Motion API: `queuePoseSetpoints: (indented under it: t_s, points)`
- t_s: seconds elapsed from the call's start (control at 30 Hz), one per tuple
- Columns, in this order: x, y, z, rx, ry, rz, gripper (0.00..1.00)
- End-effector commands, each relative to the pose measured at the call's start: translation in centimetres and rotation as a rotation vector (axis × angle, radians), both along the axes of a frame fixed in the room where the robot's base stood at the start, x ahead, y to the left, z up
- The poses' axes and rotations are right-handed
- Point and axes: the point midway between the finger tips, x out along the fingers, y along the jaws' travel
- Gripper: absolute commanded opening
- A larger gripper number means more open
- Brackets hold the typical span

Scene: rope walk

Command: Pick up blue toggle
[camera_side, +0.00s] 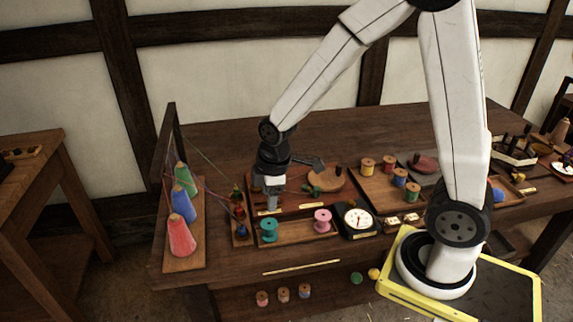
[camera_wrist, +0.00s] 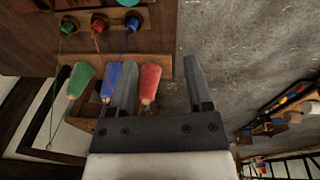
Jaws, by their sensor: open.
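The blue toggle (camera_wrist: 132,20) shows at the top of the wrist view, at the right end of a row with a red toggle (camera_wrist: 99,22) and a green toggle (camera_wrist: 68,25). A strand runs from each toggle. In the side view the blue toggle (camera_side: 240,226) is small, at the near end of the narrow wooden rack. My gripper (camera_side: 272,203) is above the table, to the right of that rack, with fingers pointing down. In the wrist view my gripper (camera_wrist: 160,63) has its fingers wide apart and empty, with the blue toggle beyond them.
Green, blue and red yarn cones (camera_side: 182,237) stand on a board at the left, by an upright post with strands. A teal spool (camera_side: 269,230), a pink spool (camera_side: 322,221) and a dial (camera_side: 358,219) lie close on the right. The table's front strip is mostly clear.

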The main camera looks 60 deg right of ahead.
Motion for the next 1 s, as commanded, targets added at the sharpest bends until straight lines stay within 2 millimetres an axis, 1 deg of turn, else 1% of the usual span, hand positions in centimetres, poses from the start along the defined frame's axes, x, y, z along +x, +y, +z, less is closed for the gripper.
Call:
queuePoseSetpoints:
  t_s: [0.1,0.6,0.9,1.0]
  points:
    - [1.4,-0.1,-0.5,-0.023,0.018,0.157,0.65]
    - [6.7,-0.6,-2.9,-0.089,0.082,0.848,0.65]
    - [9.4,-0.9,-4.8,-0.107,0.109,1.256,0.65]
    - [10.0,-0.9,-5.3,-0.109,0.115,1.363,0.65]
